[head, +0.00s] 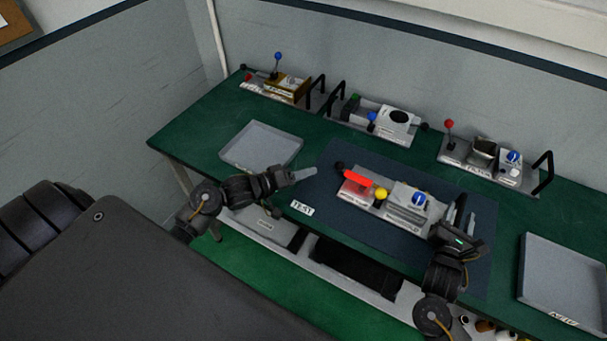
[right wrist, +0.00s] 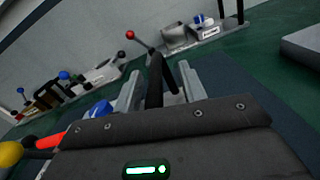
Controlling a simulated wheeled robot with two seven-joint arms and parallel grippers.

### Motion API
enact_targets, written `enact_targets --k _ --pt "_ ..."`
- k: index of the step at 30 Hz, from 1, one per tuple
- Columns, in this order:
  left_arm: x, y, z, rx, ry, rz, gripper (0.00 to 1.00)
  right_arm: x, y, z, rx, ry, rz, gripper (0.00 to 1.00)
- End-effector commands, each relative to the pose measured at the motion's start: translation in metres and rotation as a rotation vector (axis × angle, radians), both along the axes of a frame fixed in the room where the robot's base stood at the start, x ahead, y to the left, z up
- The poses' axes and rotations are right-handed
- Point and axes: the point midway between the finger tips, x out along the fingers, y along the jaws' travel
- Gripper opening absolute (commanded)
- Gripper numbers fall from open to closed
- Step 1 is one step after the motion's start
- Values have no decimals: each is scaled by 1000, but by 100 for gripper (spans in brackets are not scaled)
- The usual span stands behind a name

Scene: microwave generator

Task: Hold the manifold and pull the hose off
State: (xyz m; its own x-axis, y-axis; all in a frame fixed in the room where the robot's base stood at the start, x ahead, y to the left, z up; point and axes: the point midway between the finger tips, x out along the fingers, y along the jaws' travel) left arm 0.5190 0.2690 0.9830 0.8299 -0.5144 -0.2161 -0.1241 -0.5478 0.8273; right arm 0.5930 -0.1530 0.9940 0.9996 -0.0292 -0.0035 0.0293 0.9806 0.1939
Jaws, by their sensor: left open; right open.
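A grey module (head: 379,213) lies on the dark mat (head: 325,215) marked TEST. It carries a red bar-shaped part (head: 357,178), a yellow knob (head: 381,194), a blue knob (head: 419,198) and a black handle at its right end. I cannot tell which part is the manifold or the hose. My right gripper (head: 466,217) is open at that right end. In the right wrist view the black handle (right wrist: 155,82) stands between its two grey fingers (right wrist: 160,88); contact cannot be told. My left gripper (head: 303,174) is open and empty, left of the module and apart from it.
Three similar modules stand along the back: one with a blue-topped lever (head: 278,57), one with a round dial (head: 399,117), one with a red-topped lever (head: 449,125). An empty grey tray (head: 260,145) lies left, another (head: 565,280) at right.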

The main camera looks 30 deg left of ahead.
Motion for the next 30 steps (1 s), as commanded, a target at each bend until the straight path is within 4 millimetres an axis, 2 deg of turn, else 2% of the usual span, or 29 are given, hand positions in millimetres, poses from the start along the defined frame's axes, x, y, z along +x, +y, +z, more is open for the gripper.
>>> enact_targets --k 4,8,15,21,25,30 --pt "0 0 0 0 0 0 48 -3 1 0 1 -1 1 42" --pt "0 0 0 0 0 0 48 -18 1 0 2 1 2 42" --pt "0 0 0 0 0 0 48 -69 2 -1 3 4 2 42" --pt "0 0 0 0 0 0 48 -103 3 0 2 2 0 42" --pt "0 0 0 0 0 0 48 -115 3 0 1 1 -1 42" --pt "0 0 0 0 0 0 48 -120 3 0 0 0 -1 42"
